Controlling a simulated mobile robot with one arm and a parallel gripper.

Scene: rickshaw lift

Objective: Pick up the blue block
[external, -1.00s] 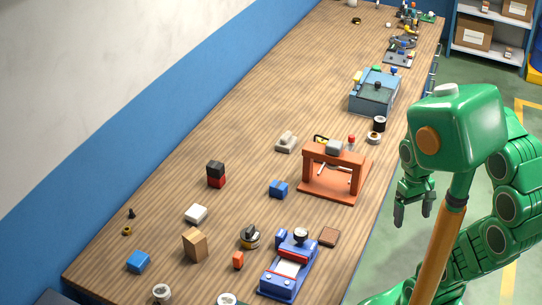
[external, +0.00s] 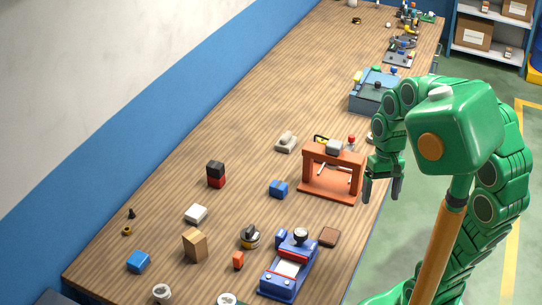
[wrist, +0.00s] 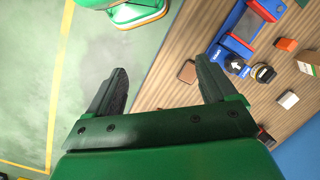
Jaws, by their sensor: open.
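Two blue blocks lie on the long wooden workbench (external: 250,130). One blue block (external: 278,188) sits mid-bench, just left of the orange frame press (external: 331,190). The other blue block (external: 138,261) sits near the bench's front left corner. I see neither clearly in the wrist view. My gripper (external: 381,194) hangs beside the bench's right edge, right of the orange press and apart from both blocks. In the wrist view its two fingers (wrist: 161,75) are spread, with nothing between them.
A blue vise (external: 288,264) and a brown block (external: 329,237) stand near the right edge. A black-and-red stack (external: 216,174), a white block (external: 196,213) and a wooden block (external: 195,245) stand to the left. Bare bench lies behind the black-and-red stack.

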